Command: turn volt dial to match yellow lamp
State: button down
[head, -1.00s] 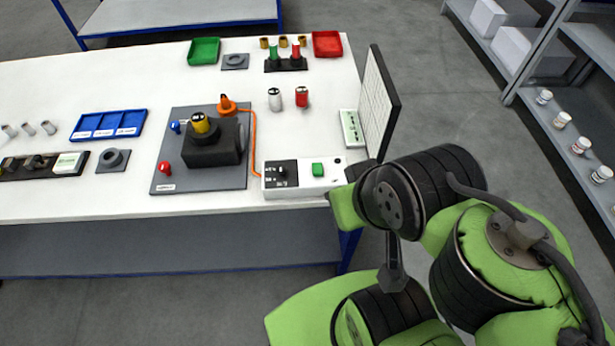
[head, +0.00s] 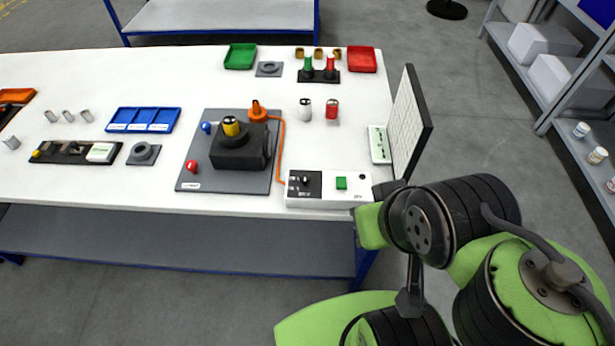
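The white control box (head: 330,201) lies at the front right corner of the white table in the head view. Its black panel carries a small dark dial (head: 304,182), and a green button sits to its right. The dial's pointer and printed marks are too small to read. No lit yellow lamp can be made out. The nearest yellow thing is a yellow-topped cylinder (head: 231,127) upright in a black block on a grey plate. My green and black arm is folded right of the box. No gripper fingers can be made out, and nothing visible touches the dial.
An upright white panel (head: 408,122) with a dark edge stands at the table's right end, close to my arm. An orange cable runs to the box from an orange plug (head: 256,112). Red and blue knobs flank the block. A blue tray (head: 143,121) lies further left.

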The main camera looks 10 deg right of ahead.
aim_at(305, 178)
jog(key=i+j+u, duration=0.15)
jog(key=j+u, duration=0.2)
jog(key=i+j+u, duration=0.45)
jog(key=j+u, duration=0.2)
jog(key=j, duration=0.1)
